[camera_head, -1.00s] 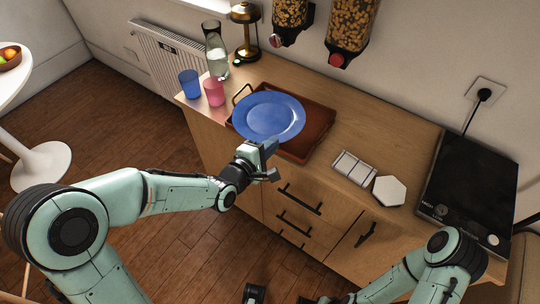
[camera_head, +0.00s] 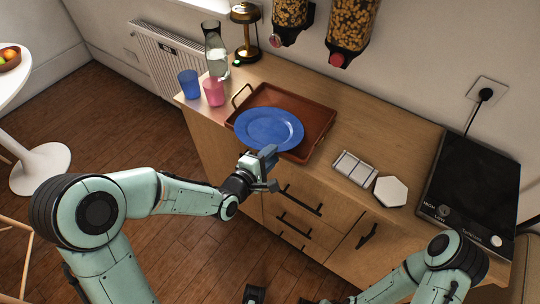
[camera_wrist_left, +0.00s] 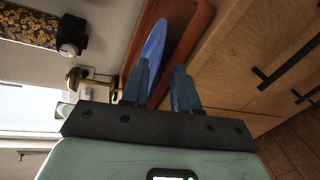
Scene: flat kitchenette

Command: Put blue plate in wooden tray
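The blue plate (camera_head: 268,129) lies over the front half of the brown wooden tray (camera_head: 318,112), its near edge over the tray's front rim. Whether it rests flat on the tray floor is hard to tell. My left gripper (camera_head: 266,163) is just in front of the plate's near edge. In the left wrist view its fingers (camera_wrist_left: 160,88) are apart, with the plate's edge close to one fingertip. My right arm enters at the lower right; its gripper cannot be made out clearly.
A blue cup (camera_head: 189,83), a pink cup (camera_head: 213,92) and a glass carafe (camera_head: 216,52) stand left of the tray.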

